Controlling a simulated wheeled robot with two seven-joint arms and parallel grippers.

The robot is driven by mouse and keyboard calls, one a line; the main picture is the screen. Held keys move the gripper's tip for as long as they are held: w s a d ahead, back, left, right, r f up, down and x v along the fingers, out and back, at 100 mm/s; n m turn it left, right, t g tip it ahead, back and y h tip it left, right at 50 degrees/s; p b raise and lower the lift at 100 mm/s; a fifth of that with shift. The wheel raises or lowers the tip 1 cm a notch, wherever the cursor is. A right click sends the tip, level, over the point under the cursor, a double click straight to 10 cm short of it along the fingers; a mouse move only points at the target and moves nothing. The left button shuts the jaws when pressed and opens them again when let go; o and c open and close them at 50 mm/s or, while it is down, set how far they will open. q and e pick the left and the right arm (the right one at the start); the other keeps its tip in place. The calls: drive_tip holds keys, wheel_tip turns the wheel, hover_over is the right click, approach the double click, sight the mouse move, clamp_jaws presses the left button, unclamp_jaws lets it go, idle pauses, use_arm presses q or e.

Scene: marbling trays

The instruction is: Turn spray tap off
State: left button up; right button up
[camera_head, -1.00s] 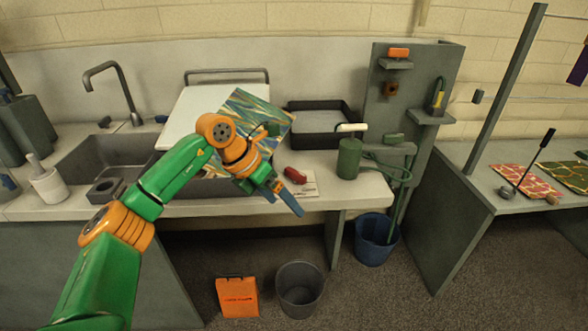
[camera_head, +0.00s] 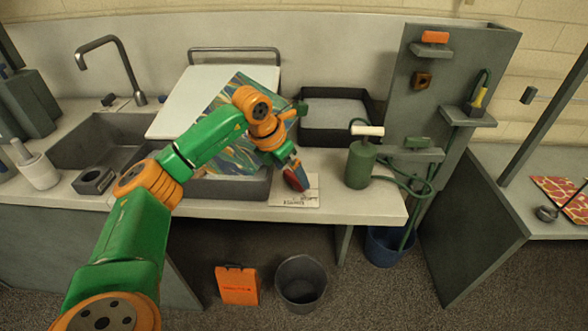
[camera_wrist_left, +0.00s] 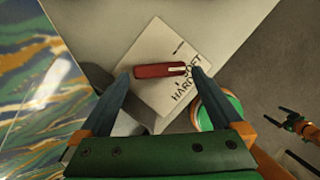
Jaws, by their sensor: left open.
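A small red, elongated piece (camera_head: 296,179) lies on a white card (camera_head: 308,193) with "SOFT" and "HARD" printed on it, by the front of the bench. I cannot tell whether this piece is the spray tap. My left gripper (camera_head: 292,172) is open above it. In the left wrist view the red piece (camera_wrist_left: 160,70) shows between the two spread fingertips (camera_wrist_left: 160,72); contact is not clear. A green pump sprayer (camera_head: 361,165) with a pale handle and green hose stands to the right. My right gripper seems to show, small, in the left wrist view (camera_wrist_left: 275,117).
A marbled sheet (camera_head: 215,110) and a white board (camera_head: 190,85) lie behind my left arm. A sink with a curved faucet (camera_head: 105,42) is at left, and a black tray (camera_head: 368,130) at the back. A grey bin (camera_head: 301,284) stands on the floor.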

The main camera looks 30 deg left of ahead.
use_arm(q)
drive_tip(key=shift+w+f, duration=0.15)
drive_tip(key=shift+f, duration=0.35)
drive_tip(key=shift+w+f, duration=0.4)
drive_tip(key=shift+s+r, duration=0.1)
drive_tip(key=c, duration=1.1)
drive_tip(key=shift+o, duration=0.2)
drive_tip(key=shift+d+n, duration=0.1)
drive_tip(key=shift+n, duration=0.2)
drive_tip(key=n+y, duration=0.1)
drive_tip(key=n, duration=0.2)
drive_tip(key=shift+d+n+y, duration=0.1)
drive_tip(key=shift+n+y, duration=1.1)
drive_tip(key=shift+n, duration=1.5)
